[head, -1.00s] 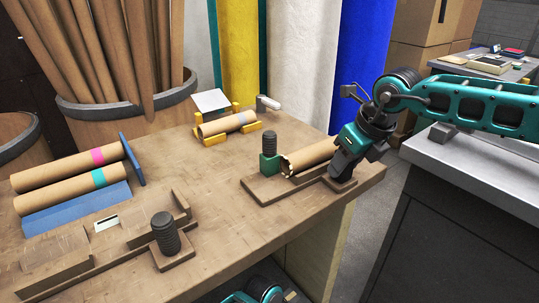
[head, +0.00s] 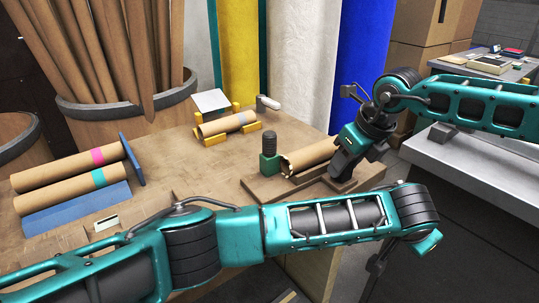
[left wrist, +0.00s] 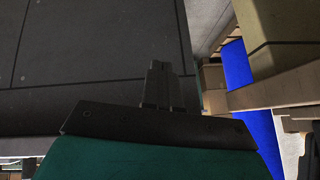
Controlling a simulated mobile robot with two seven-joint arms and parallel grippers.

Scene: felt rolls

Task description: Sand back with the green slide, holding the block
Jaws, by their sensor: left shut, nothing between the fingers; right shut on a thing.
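The green slide (head: 269,164) with a dark ribbed knob stands at the left end of a wooden sanding fixture (head: 263,190) on the bench. A cardboard tube (head: 310,155) with a ragged left end lies between it and the block (head: 341,185). My right gripper (head: 344,172) points down at the block and is shut on it; its fingers hide the grip. The left wrist view shows my left gripper (left wrist: 160,85) shut and empty. In the head view it hangs at the lower right, past the bench's front edge, well apart from the green slide.
My left arm covers the bench's front. Another tube (head: 227,124) rests on yellow supports behind. A grey table (head: 470,175) stands at right.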

